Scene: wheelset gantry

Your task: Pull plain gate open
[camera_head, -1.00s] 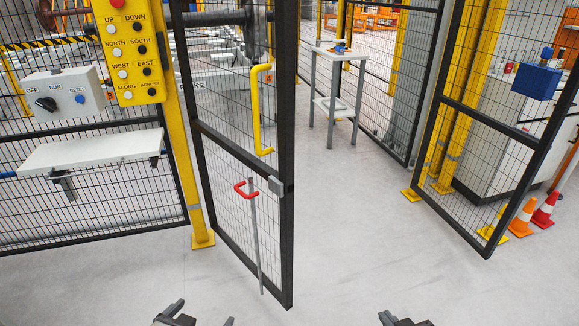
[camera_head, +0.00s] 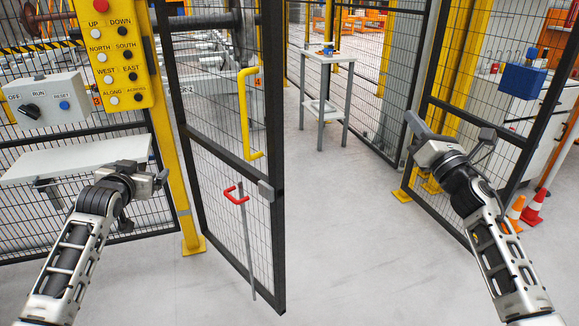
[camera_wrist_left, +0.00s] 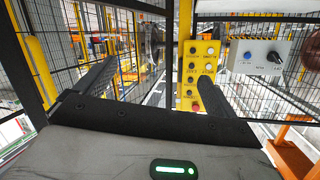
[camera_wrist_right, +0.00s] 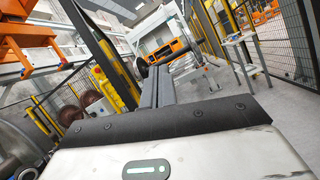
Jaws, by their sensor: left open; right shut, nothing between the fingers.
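A black-framed mesh gate leaf (camera_head: 188,80) stands ajar at a yellow post. It carries a yellow pull handle (camera_head: 251,112) and a red-handled bolt (camera_head: 237,195). A second mesh leaf (camera_head: 432,103), with a blue box (camera_head: 522,81), stands swung open at the right. I cannot tell which is the plain gate. My left gripper (camera_head: 163,178) is open and empty, left of the first leaf; its spread fingers show in the left wrist view (camera_wrist_left: 150,80). My right gripper (camera_head: 411,121) is shut and empty, in front of the second leaf; its closed fingers show in the right wrist view (camera_wrist_right: 158,85).
A yellow button panel (camera_head: 112,55), a grey switch box (camera_head: 42,102) and a white shelf (camera_head: 80,158) are by my left arm. A small table (camera_head: 328,57) stands beyond the opening. Cones (camera_head: 533,207) stand at the right. The floor between the leaves is clear.

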